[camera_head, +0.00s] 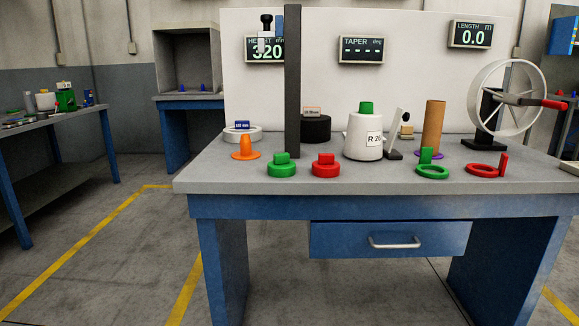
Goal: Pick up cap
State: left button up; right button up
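Two cap-like round pieces with raised grips sit near the front of the grey worktable (230,180): a green cap (282,167) and, just to its right, a red cap (326,168). A white yarn bobbin (363,140) labelled "R 26" stands upright behind them, with a green piece (366,108) on its top. I cannot tell which piece the task's cap is. Neither of my grippers is in view.
A tall dark post (292,90) rises behind the green cap. An orange cone piece (246,149) stands to the left. A green ring (432,170), a red ring (486,170), a brown tube (433,127) and a wheel (507,98) stand right. The table's front left is clear.

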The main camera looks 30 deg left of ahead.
aim_at(281, 166)
jog(key=i+l+u, duration=0.1)
jog(key=u, duration=0.3)
jog(key=i+l+u, duration=0.15)
jog(key=u, duration=0.3)
jog(key=i+l+u, duration=0.1)
jog(key=l+u, duration=0.15)
jog(key=u, duration=0.15)
jog(key=i+l+u, duration=0.1)
jog(key=l+u, duration=0.15)
jog(key=l, duration=0.3)
jog(key=l+u, duration=0.2)
jog(key=l, duration=0.3)
jog(key=i, duration=0.05)
